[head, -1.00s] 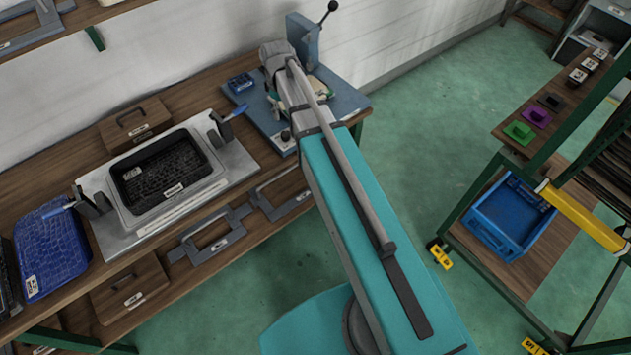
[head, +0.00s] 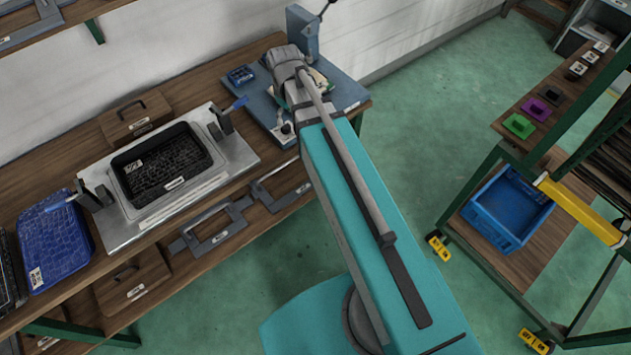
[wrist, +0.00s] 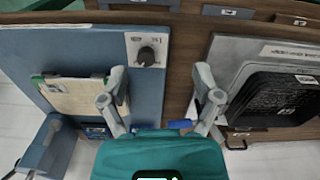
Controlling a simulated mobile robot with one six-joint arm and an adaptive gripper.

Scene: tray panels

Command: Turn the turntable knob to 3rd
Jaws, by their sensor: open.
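The knob (wrist: 147,55) is dark and round. It sits on a white plate with small markings, at the edge of a blue-grey base plate (wrist: 60,50); the setting it points to is too small to read. In the head view the knob (head: 286,128) shows just left of my arm. My gripper (wrist: 160,84) is open and empty in the wrist view. Its fingers are spread apart, with the knob beyond them and between their directions, not touched.
A cream board with green edges (wrist: 75,97) lies on the base plate. A metal fixture (head: 240,150) holding a black tray (head: 160,165) is beside it on the wooden bench, with blue-handled clamps. A blue tray (head: 55,240) lies farther left. A shelf rack with a blue crate (head: 507,208) stands right.

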